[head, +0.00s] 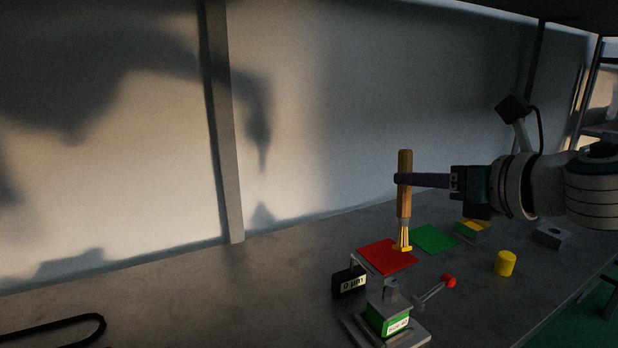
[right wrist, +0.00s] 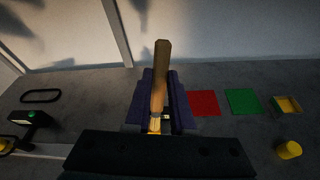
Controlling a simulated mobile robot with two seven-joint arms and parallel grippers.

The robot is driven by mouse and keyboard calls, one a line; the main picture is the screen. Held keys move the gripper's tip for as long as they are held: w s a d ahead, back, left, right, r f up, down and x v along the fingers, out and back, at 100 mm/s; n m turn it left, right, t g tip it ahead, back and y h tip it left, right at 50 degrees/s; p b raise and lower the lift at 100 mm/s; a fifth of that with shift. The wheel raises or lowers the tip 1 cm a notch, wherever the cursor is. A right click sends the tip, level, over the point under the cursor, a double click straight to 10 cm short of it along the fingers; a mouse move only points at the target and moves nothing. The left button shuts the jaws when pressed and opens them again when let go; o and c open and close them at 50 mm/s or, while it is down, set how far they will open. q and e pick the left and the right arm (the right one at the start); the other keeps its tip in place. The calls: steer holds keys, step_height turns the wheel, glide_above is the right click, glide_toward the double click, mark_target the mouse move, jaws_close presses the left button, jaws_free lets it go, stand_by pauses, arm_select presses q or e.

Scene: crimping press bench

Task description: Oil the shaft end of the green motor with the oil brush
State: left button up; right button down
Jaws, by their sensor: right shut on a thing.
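My right gripper (head: 404,181) is shut on the wooden handle of the oil brush (head: 404,205), which is upright with its yellow bristles down. In the head view the bristle tips appear in front of the red mat; their height above it is hard to tell. The brush handle (right wrist: 160,75) also shows between the fingers in the right wrist view. A green block with a white label, apparently the green motor (head: 388,319), sits in a grey fixture at the bottom of the head view. A grey upright part, perhaps its shaft end, rises on top. The brush is apart from it. My left gripper is not in view.
A red-knobbed lever (head: 449,281) and a black display reading 0 µm (head: 349,283) flank the motor. Beyond lie a red mat (head: 380,255), a green mat (head: 434,239), a yellow-and-green box (head: 472,232), a yellow cylinder (head: 505,263) and a grey block (head: 552,235). The bench's left middle is clear.

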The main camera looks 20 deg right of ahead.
step_height(320, 180, up, 2)
steer(key=shift+p, duration=0.55)
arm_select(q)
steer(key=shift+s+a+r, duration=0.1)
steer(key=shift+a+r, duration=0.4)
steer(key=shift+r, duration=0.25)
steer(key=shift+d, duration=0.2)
arm_select(e)
steer(key=shift+f, duration=0.1)
steer(key=shift+s+a+f, duration=0.1)
steer(key=shift+a+f, duration=0.1)
steer(key=shift+a, duration=0.25)
steer(key=shift+a+f, duration=0.15)
steer(key=shift+a, duration=0.3)
arm_select(q)
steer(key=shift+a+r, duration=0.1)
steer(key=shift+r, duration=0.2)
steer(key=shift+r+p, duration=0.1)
steer(key=shift+p, duration=0.25)
